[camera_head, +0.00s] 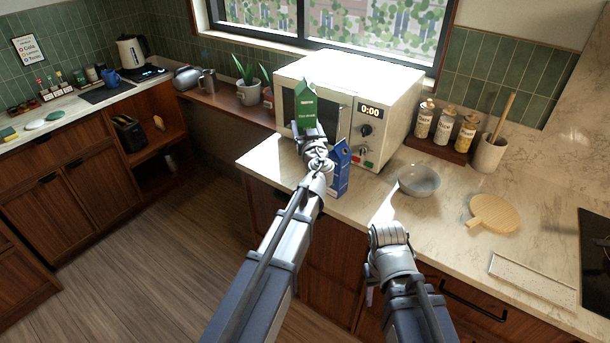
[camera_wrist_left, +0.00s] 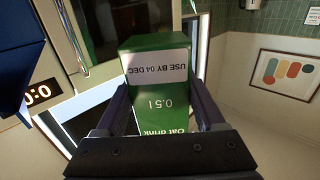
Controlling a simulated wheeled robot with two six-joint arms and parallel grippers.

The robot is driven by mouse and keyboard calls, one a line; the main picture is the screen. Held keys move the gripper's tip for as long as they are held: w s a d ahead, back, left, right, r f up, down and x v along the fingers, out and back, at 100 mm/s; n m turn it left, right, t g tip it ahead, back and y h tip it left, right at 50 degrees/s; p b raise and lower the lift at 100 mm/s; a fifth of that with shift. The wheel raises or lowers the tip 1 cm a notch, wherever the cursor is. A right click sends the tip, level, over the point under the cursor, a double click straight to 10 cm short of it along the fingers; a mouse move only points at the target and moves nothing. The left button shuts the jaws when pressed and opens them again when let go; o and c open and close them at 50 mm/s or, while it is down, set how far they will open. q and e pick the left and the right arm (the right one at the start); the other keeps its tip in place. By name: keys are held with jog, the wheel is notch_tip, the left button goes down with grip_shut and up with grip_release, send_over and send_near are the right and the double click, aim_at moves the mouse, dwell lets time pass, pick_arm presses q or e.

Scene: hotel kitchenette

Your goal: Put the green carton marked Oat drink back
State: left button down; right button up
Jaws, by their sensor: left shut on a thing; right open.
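The green carton marked Oat drink (camera_head: 306,104) is upright in front of the microwave (camera_head: 384,92), near its left side. My left gripper (camera_head: 312,135) is shut on the carton. In the left wrist view the carton (camera_wrist_left: 160,85) sits between the two fingers, with the labels "USE BY 04 DEC" and "0.5 l" showing. A blue carton (camera_head: 341,168) stands on the counter just right of my left gripper. My right gripper (camera_head: 376,290) is open and empty by the counter's front edge; its fingertips are mostly hidden.
On the marble counter (camera_head: 360,215) are a grey bowl (camera_head: 419,180), a wooden board (camera_head: 494,213) and several jars (camera_head: 443,128) on a rack. A potted plant (camera_head: 249,92) stands on the lower shelf behind. The microwave shows 0:00. Open floor lies at the left.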

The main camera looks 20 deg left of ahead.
pick_arm(q)
notch_tip(320, 180, down, 13)
jog(key=b, duration=1.2)
notch_tip(320, 180, down, 4)
jog(key=b, duration=0.4)
jog(key=shift+f, duration=0.15)
jog(key=shift+b, duration=0.3)
jog(key=shift+f, duration=0.2)
jog(key=shift+c, duration=1.4)
grip_release()
jog(key=shift+r, duration=0.1)
